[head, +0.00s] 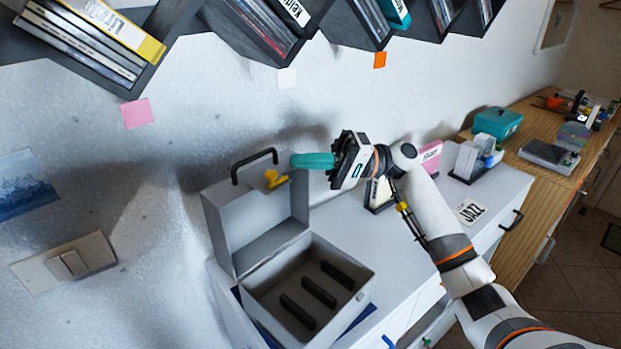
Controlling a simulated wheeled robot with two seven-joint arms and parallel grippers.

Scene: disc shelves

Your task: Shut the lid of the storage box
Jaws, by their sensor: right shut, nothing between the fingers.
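The grey storage box (362,277) stands open on the white cabinet, with several dark dividers inside. Its lid (219,225) is raised upright on the far left side. The lid carries a black handle (254,160) and a yellow latch (275,179). My right gripper (297,161) is shut and empty. Its teal fingers are at the upper right of the lid, close to the latch and handle; I cannot tell whether they touch the lid. My left gripper is not in view.
The white cabinet top (418,235) is partly bare right of the box. A card reading JAZZ (470,212) and upright cases (380,194) are there. Dark disc shelves (185,18) hang above.

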